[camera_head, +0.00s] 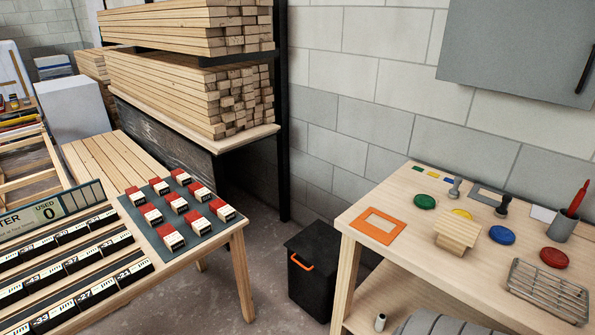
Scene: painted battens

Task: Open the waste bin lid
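The waste bin (308,288) is a black box standing on the floor between the two tables, partly behind the right table's leg. Its flat black lid (316,243) lies on top and looks closed. An orange handle (301,262) is on the bin's front, a little below the lid. The bin's right side is hidden by the table leg. Neither of my grippers shows in the head view.
The left table (238,228) bears red-topped blocks on a dark mat. Stacked battens (180,90) fill a rack behind. Floor (272,290) left of the bin is clear.

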